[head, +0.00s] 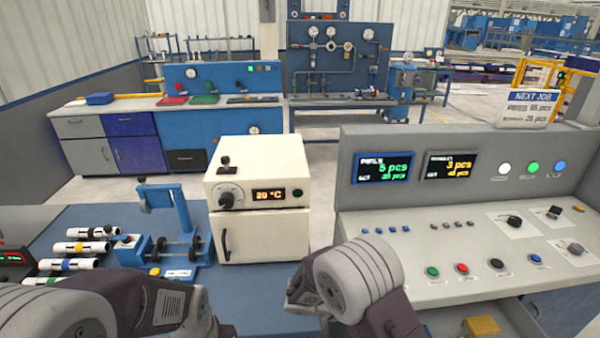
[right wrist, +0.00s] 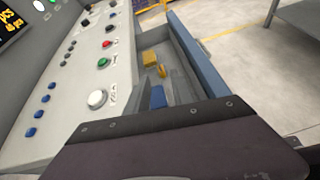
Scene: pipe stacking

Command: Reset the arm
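My left arm (head: 150,303) enters from the lower left of the head view, low in front of the blue workbench. My right arm (head: 360,278) is bent at the bottom middle, in front of the beige oven and the left edge of the control console. The fingers of both grippers are out of the picture in the head view.
On the blue workbench stand a beige oven (head: 262,232), a blue press-like fixture (head: 178,212) and several white pipes (head: 82,247). A grey control console (head: 470,265) with buttons is at right. Below it, an open drawer-like space holds a yellow block (right wrist: 150,60).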

